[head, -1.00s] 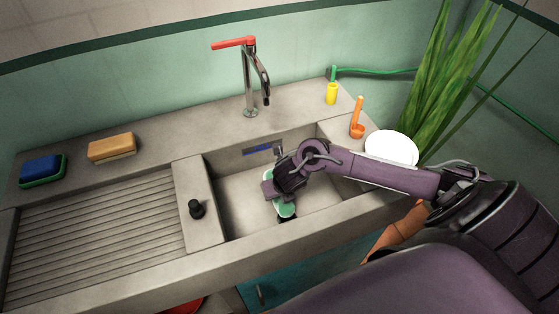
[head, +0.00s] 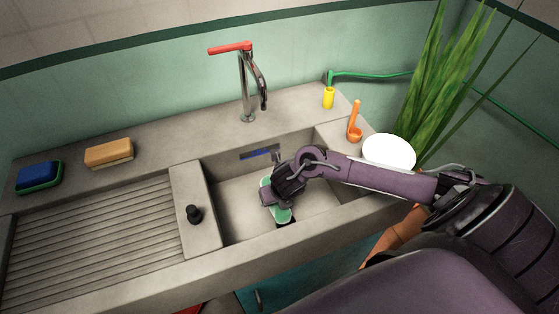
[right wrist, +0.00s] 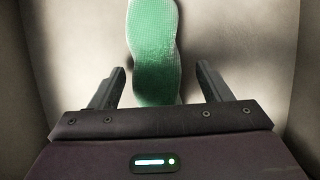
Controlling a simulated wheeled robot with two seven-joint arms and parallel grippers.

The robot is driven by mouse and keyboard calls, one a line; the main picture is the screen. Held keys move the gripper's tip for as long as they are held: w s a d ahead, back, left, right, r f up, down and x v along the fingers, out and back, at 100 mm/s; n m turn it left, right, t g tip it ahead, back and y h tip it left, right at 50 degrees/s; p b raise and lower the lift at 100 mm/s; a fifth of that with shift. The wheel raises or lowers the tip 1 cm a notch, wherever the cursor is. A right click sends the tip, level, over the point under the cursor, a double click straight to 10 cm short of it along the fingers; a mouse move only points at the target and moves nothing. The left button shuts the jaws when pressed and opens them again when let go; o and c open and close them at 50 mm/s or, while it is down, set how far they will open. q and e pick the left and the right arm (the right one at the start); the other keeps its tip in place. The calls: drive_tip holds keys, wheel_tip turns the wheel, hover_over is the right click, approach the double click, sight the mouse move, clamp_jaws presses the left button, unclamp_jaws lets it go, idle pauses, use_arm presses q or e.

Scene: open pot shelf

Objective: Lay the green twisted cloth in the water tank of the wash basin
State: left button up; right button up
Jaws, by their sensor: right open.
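The green twisted cloth (head: 281,213) lies in the water tank (head: 235,219) of the grey wash basin, partly hidden under my right gripper in the head view. In the right wrist view the cloth (right wrist: 153,50) runs lengthwise between the two fingers, with bare tank floor on either side. My right gripper (right wrist: 158,85) is open, its fingers apart on both sides of the cloth and not visibly touching it. In the head view my right gripper (head: 284,192) is down inside the tank. My left gripper is not in view.
A faucet (head: 249,85) with a red lever stands behind the tank. A black knob (head: 194,214) is on the divider beside the ribbed drainboard (head: 95,235).

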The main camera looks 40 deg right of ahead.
drive_tip(key=p+v, duration=0.2)
drive_tip(key=v, duration=1)
drive_tip(key=shift+p, duration=0.3)
drive_tip(key=shift+f, duration=0.1)
